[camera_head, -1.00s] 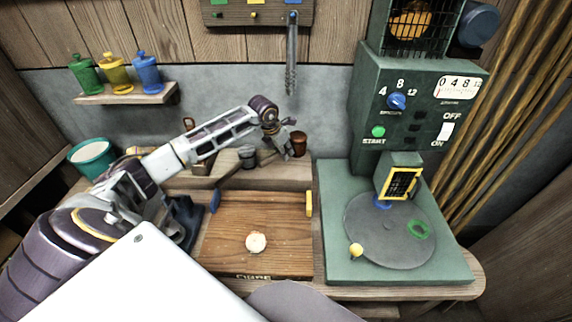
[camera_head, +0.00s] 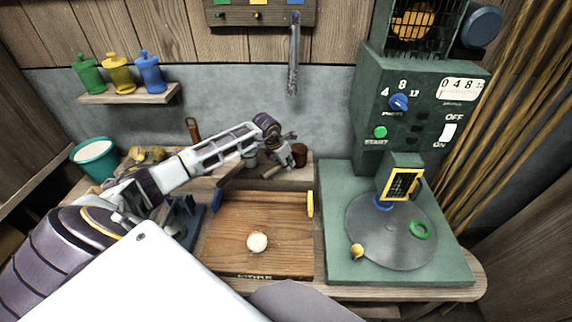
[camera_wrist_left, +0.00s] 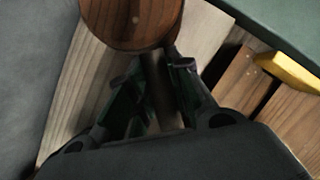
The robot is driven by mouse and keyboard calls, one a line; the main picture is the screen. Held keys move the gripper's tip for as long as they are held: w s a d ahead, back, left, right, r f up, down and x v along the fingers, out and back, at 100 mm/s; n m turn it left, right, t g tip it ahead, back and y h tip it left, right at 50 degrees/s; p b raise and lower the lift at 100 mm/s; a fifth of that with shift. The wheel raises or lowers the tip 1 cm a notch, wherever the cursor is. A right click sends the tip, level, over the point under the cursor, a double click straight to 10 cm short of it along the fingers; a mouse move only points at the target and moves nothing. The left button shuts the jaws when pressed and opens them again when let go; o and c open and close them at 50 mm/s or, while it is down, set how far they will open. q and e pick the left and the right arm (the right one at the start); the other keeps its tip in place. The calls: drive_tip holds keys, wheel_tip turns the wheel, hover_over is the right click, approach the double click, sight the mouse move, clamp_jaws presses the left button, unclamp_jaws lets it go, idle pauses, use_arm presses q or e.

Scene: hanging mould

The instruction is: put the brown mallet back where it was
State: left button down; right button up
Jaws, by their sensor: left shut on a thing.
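The brown mallet shows in the left wrist view with its round wooden head (camera_wrist_left: 132,20) beyond my fingertips and its handle (camera_wrist_left: 162,92) between them. My left gripper (camera_wrist_left: 158,85) is shut on this handle. In the head view my left gripper (camera_head: 287,155) is over the raised wooden ledge behind the board, and the brown mallet head (camera_head: 299,155) shows just right of it. The handle is mostly hidden there. I cannot tell whether the mallet touches the ledge. My right gripper is not in view.
A wooden board (camera_head: 230,250) with a pale round piece (camera_head: 257,242) lies in front of the ledge. A green machine (camera_head: 340,265) stands at the right. A teal bucket (camera_head: 95,160) is at the left.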

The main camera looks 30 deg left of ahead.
sight(279, 165)
use_arm(q)
drive_tip(key=shift+f, duration=0.35)
drive_tip(key=c, duration=1.6)
unclamp_jaws()
drive_tip(key=shift+c, duration=0.2)
drive_tip(key=o, duration=0.3)
drive_tip(key=shift+o, duration=0.2)
drive_tip(key=shift+v, duration=0.9)
drive_tip(key=v, duration=0.3)
drive_tip(key=shift+a, duration=0.1)
drive_tip(key=v, duration=0.5)
drive_tip(key=shift+s, duration=0.1)
drive_tip(key=shift+v, duration=0.95)
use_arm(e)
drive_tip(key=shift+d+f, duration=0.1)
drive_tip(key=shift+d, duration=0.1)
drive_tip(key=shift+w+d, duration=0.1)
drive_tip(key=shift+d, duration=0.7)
